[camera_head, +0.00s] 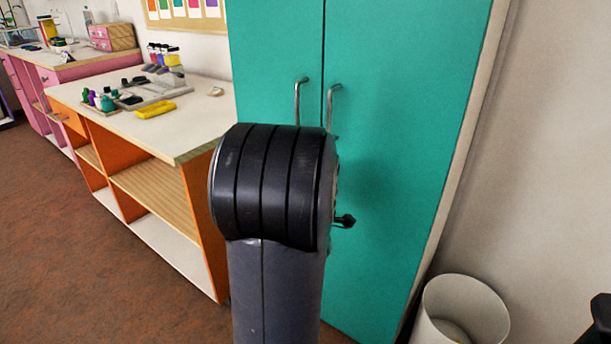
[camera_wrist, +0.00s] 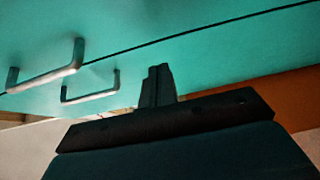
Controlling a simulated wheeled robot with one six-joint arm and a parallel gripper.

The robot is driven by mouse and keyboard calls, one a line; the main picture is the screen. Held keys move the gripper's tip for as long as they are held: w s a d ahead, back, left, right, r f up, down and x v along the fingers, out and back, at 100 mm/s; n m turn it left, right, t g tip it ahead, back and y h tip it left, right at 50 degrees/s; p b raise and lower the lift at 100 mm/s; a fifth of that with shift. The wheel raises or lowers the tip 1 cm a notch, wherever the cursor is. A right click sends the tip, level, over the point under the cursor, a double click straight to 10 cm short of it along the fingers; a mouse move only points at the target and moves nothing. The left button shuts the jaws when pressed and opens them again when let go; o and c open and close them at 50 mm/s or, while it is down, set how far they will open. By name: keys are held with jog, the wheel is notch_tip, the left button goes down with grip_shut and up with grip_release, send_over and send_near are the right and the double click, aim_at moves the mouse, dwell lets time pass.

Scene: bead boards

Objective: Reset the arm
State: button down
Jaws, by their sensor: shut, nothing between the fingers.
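My arm (camera_head: 270,190) stands upright in the middle of the head view, in front of a teal cabinet. My gripper (camera_wrist: 157,72) shows in the wrist view with its fingers together and nothing between them. It points toward the teal cabinet surface, with the two cabinet handles to its left. In the head view the gripper is mostly hidden behind the arm; a small dark part pokes out at the arm's right side.
The teal cabinet (camera_head: 385,150) has two closed doors with metal handles. An orange-sided table (camera_head: 195,130) at left holds bottles, a grey tray and a yellow tray (camera_head: 156,110). A white bin (camera_head: 430,310) stands at lower right. Brown floor (camera_head: 70,260) is open at left.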

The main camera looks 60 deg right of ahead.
jog(key=s+a, duration=0.1)
jog(key=s, duration=0.2)
jog(key=s+a, duration=0.1)
jog(key=s, duration=0.1)
jog(key=shift+a, duration=0.3)
jog(key=shift+w, duration=0.1)
